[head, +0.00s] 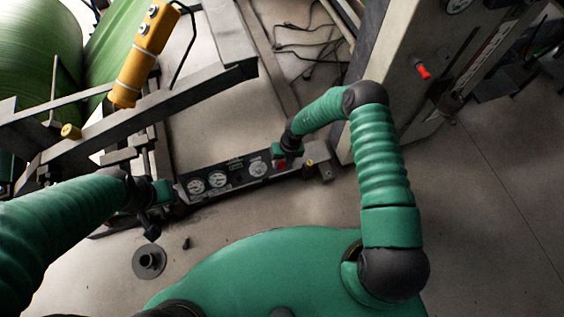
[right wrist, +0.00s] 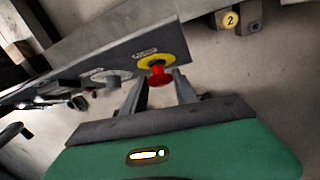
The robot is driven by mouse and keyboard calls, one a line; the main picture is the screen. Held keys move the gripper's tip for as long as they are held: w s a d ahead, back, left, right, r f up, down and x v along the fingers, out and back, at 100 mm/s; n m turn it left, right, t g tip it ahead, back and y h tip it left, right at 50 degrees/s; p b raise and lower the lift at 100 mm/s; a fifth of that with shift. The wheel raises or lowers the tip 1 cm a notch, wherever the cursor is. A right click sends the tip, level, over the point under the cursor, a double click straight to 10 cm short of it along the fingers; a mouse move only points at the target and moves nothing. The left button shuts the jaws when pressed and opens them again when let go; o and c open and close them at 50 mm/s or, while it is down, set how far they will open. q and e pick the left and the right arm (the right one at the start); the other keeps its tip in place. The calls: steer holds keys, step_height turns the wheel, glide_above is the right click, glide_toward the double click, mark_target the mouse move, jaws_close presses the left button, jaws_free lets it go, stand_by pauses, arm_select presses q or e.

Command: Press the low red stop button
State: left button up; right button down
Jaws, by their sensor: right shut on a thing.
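The low red stop button (head: 281,164) is at the right end of a dark gauge panel (head: 226,178) in the head view. In the right wrist view the red button (right wrist: 160,75) has a yellow collar and sits at the panel's edge. My right gripper (right wrist: 159,88) is at the button, with one finger on each side, shut on it. In the head view the right gripper (head: 283,157) partly hides the button. My left gripper (head: 152,222) is at the panel's left end; its jaw opening is not clear.
Another red button (head: 423,72) is on the grey cabinet (head: 400,110) at the upper right. A yellow control box (head: 143,58) hangs at the upper left by a green roll. A round dark disc (head: 149,262) lies on the floor.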

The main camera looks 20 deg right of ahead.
stand_by(0.8)
steer(key=shift+w+f, duration=0.3)
steer(key=shift+w, duration=0.1)
steer(key=c, duration=0.9)
jaws_free()
steer(key=shift+c, duration=0.2)
steer(key=d+r+p, duration=0.3)
steer(key=r+p, duration=0.3)
steer(key=r, duration=1)
steer(key=shift+r, duration=0.25)
